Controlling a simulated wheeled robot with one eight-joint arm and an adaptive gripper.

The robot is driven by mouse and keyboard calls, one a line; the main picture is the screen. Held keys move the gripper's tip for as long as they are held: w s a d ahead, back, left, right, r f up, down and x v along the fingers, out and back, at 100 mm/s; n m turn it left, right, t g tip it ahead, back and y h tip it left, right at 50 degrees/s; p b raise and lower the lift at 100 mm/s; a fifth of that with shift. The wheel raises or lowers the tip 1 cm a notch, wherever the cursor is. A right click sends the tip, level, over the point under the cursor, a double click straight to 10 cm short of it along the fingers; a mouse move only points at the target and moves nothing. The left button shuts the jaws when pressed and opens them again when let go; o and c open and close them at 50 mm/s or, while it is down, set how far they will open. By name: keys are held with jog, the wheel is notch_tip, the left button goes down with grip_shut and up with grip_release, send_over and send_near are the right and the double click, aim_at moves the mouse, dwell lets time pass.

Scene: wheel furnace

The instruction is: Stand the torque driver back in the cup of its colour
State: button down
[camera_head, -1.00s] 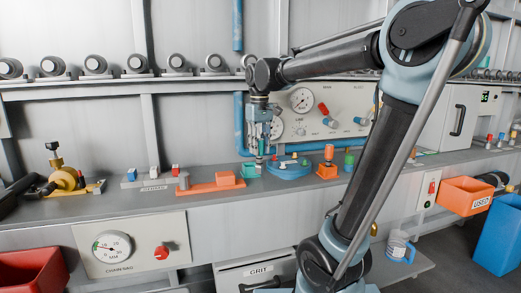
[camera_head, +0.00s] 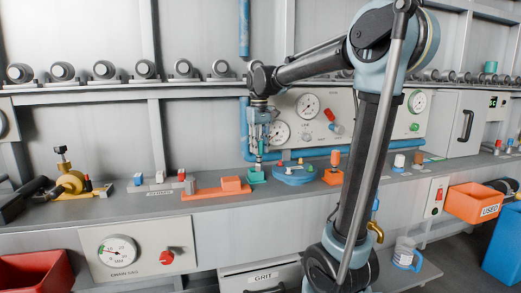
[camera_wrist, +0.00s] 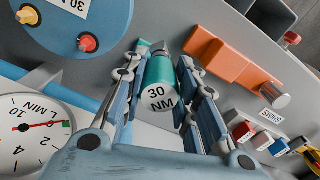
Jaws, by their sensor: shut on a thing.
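My gripper (camera_head: 262,140) points down over the bench and is shut on the teal torque driver. In the wrist view the driver's round end, labelled 30 NM (camera_wrist: 159,95), faces the camera between the two fingers (camera_wrist: 165,100). A teal cup (camera_head: 256,177) stands on the bench just below the gripper in the head view. I cannot tell whether the driver's tip is inside it. An orange driver (camera_head: 335,157) stands upright in an orange cup (camera_head: 332,176) to the right.
A round blue base (camera_head: 294,176) with small coloured knobs is close on the right. An orange fixture (camera_head: 215,189) lies close on the left. The gauge panel (camera_head: 330,115) and a blue pipe (camera_head: 244,125) stand behind. Bare bench top (camera_head: 115,207) lies farther left.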

jog(key=w+a+f, duration=0.1)
jog(key=w+f, duration=0.3)
jog(key=w, duration=0.1)
jog(key=shift+a+f, duration=0.15)
jog(key=shift+a, duration=0.1)
dwell(0.7)
jog(key=shift+w+f, duration=0.1)
jog(key=shift+f, duration=0.55)
dwell(0.6)
jog(key=c, duration=0.6)
grip_release()
jog(key=shift+r, duration=0.15)
jog(key=shift+r, duration=6.85)
jog(key=shift+s+d, duration=0.75)
jog(key=shift+s, duration=1.8)
jog(key=shift+s+d, duration=0.75)
jog(key=shift+s, duration=1.8)
jog(key=shift+s+d, duration=0.75)
jog(key=shift+s, duration=1.8)
